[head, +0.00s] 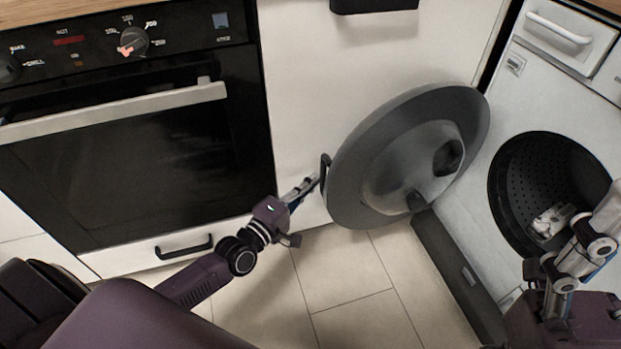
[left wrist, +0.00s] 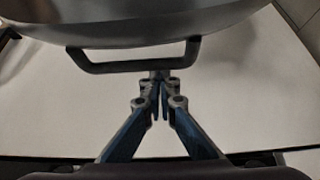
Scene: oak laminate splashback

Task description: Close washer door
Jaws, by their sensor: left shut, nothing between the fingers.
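The washer door (head: 372,150) is a round grey disc, swung wide open to the left of the washer (head: 478,180). Its dark handle (head: 325,172) is on the door's left rim. In the left wrist view the handle (left wrist: 125,67) is a bar across the top. My left gripper (head: 314,182) is shut and empty, its tips close to the handle; whether they touch it I cannot tell. It also shows in the left wrist view (left wrist: 160,80), pointing at the bar.
An oven (head: 130,150) stands on the left. A white cabinet front (head: 300,90) is behind the door. The tiled floor (head: 340,280) below the door is clear.

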